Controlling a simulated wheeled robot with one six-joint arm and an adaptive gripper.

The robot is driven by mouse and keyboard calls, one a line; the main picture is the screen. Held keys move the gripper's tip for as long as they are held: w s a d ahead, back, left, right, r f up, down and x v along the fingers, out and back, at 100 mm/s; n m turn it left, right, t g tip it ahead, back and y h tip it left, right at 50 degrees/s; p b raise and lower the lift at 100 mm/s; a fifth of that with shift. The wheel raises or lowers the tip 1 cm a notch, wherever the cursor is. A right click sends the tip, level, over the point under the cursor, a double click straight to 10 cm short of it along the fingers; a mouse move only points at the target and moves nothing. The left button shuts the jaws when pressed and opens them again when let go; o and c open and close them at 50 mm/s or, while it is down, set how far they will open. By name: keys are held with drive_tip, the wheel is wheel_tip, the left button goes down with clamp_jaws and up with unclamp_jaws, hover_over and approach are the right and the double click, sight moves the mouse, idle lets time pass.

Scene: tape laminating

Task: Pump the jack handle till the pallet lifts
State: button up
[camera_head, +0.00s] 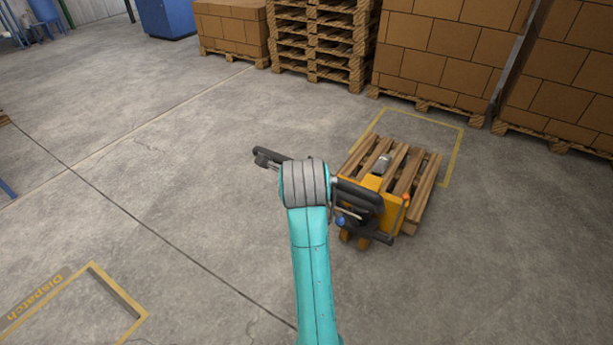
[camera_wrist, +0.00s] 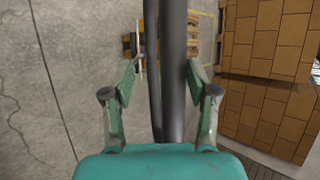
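The orange pallet jack (camera_head: 390,212) stands with its forks in a wooden pallet (camera_head: 425,192) on the floor, right of centre in the head view. Its dark handle (camera_head: 357,192) shows to the right of my teal arm; a dark bar end also shows to the left, and the part between is hidden by my wrist. In the wrist view the dark handle bar (camera_wrist: 172,100) runs up between the two fingers of my gripper (camera_wrist: 161,68). The fingers are apart, with a clear gap on the left and the right finger close to the bar; contact there cannot be told.
A yellow floor outline (camera_head: 458,150) lies around the pallet's far end. Stacked boxes (camera_head: 440,50) on pallets and an empty pallet stack (camera_head: 320,45) stand behind. A "Dispatch" floor marking (camera_head: 95,270) is at lower left.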

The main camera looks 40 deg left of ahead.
drive_tip(key=v, duration=1.2)
idle(0.5)
